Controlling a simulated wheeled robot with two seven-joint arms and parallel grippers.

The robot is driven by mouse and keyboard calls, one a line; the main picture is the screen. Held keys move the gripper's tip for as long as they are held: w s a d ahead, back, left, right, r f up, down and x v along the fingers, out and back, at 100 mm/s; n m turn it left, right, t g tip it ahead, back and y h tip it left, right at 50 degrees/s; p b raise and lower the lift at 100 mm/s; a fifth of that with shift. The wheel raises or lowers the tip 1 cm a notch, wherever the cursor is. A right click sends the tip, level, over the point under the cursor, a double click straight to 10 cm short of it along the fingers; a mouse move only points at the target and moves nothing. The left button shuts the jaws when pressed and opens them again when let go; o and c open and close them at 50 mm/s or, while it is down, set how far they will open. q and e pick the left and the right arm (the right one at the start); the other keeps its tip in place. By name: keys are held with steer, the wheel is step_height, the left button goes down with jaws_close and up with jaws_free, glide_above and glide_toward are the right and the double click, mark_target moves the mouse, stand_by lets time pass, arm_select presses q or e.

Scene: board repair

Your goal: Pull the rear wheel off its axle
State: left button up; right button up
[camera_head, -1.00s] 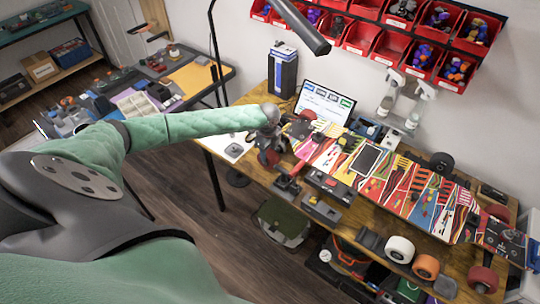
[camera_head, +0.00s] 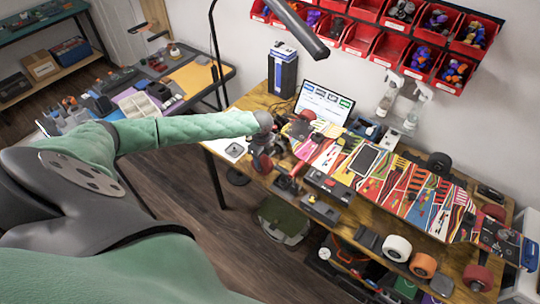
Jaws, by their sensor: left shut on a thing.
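The colourful longboard (camera_head: 385,180) lies across the wooden workbench. My left gripper (camera_head: 263,143) is at the board's left end, above the bench's front left part, and is small and partly hidden by its own wrist. It is shut on the dark red rear wheel (camera_head: 262,163), which shows just below it. Whether the wheel is still on its axle is too small to tell. Another red wheel (camera_head: 307,115) shows at the far side of this end. My right gripper is not in view.
A laptop (camera_head: 325,103) and a blue-black box (camera_head: 282,75) stand behind the board. Dark holders (camera_head: 320,209) lie along the front edge. Red bins hang on the wall.

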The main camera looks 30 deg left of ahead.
arm_select(q)
steer(key=shift+s+p, duration=0.4)
steer(key=shift+s, duration=0.85)
steer(key=shift+a, duration=0.1)
steer(key=s+r, duration=0.6)
steer(key=r, duration=0.1)
steer(key=shift+a, duration=0.2)
stand_by(0.4)
stand_by(0.4)
